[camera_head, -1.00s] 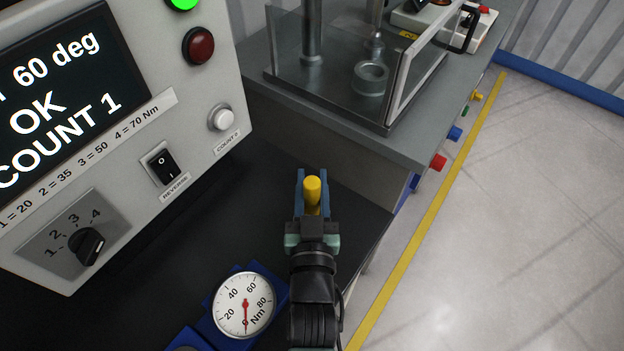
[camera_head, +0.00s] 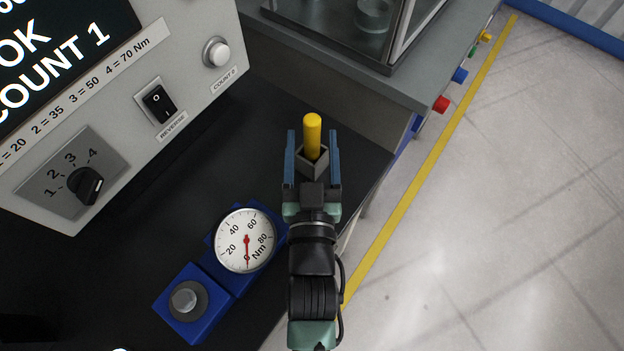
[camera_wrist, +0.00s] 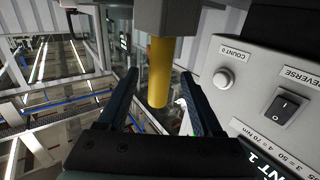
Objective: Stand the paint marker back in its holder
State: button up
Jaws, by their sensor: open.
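The yellow paint marker (camera_head: 312,137) stands upright in its dark grey square holder (camera_head: 314,168) on the black bench top. In the wrist view the picture is turned over, and the marker (camera_wrist: 159,75) hangs down from the grey holder block (camera_wrist: 168,17). My gripper (camera_head: 312,134) is open, with one blue finger on each side of the marker and holder and visible gaps between. The wrist view also shows my gripper (camera_wrist: 146,82) with its fingers spread and clear of the marker. The marker's lower end is hidden inside the holder.
A grey control box (camera_head: 120,120) with a dial and switch stands to the left. A blue torque gauge (camera_head: 245,240) lies left of my arm. A grey cabinet with a clear guard (camera_head: 345,40) is behind. The bench edge drops to the floor on the right.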

jog(key=s, duration=0.8)
jog(key=shift+b, duration=0.45)
jog(key=w+r+t+p, duration=0.1)
jog(key=w+r+t, duration=0.15)
jog(key=r, duration=0.65)
jog(key=w+r+t+p, duration=0.1)
jog(key=w+r, duration=0.3)
jog(key=r, duration=0.6)
jog(key=w+r+t+p, duration=0.1)
jog(key=w+r, duration=0.3)
jog(key=r, duration=0.5)
jog(key=s+r+t+p, duration=0.1)
jog(key=s+r+t, duration=0.1)
jog(key=r, duration=1.1)
jog(key=s+r+t, duration=0.3)
jog(key=s+r, duration=0.2)
jog(key=r, duration=0.8)
jog(key=shift+p, duration=0.35)
jog(key=shift+s+r, duration=0.1)
